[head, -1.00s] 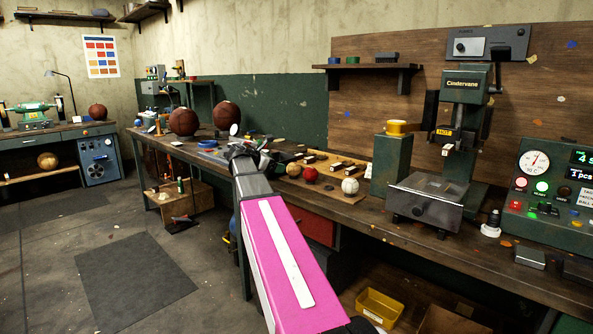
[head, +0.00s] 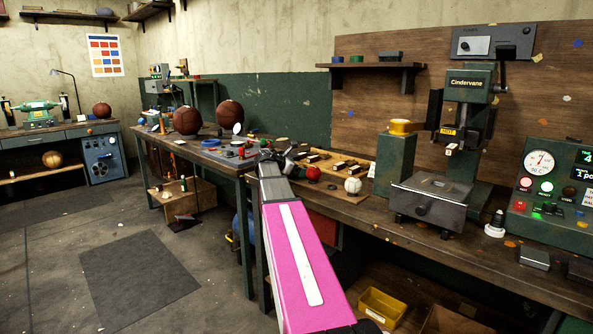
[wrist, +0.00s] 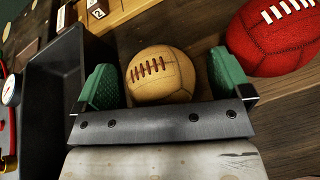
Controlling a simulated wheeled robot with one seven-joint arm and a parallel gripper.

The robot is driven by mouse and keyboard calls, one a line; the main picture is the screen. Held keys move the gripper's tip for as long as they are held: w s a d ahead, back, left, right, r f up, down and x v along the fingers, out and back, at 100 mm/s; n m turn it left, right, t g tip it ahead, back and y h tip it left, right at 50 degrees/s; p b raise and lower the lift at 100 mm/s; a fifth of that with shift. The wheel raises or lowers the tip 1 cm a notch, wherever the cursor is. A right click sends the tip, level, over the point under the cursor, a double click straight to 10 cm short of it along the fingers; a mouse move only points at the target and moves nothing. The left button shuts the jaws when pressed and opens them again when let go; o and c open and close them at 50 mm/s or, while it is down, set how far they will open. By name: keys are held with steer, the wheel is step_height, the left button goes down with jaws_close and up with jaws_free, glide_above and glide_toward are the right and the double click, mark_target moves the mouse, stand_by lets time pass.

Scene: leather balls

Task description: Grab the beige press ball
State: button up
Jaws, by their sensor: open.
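The beige press ball (wrist: 160,75), tan leather with dark laces, lies between the two green fingers of my gripper (wrist: 163,80) in the wrist view. The fingers are open; a small gap shows on the left, and the right finger is also apart from the ball. In the head view my gripper (head: 276,157) is over the workbench and hides the beige ball. A red laced ball (wrist: 274,38) lies just right of the right finger; it also shows in the head view (head: 313,172).
A white ball (head: 352,186) sits right of the red one on the workbench (head: 410,232). The green press (head: 467,110) stands farther right. Two large brown balls (head: 187,120) (head: 230,114) are at the back left. A dark bin (wrist: 55,85) is left of my gripper.

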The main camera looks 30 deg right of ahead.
steer(key=c, duration=1)
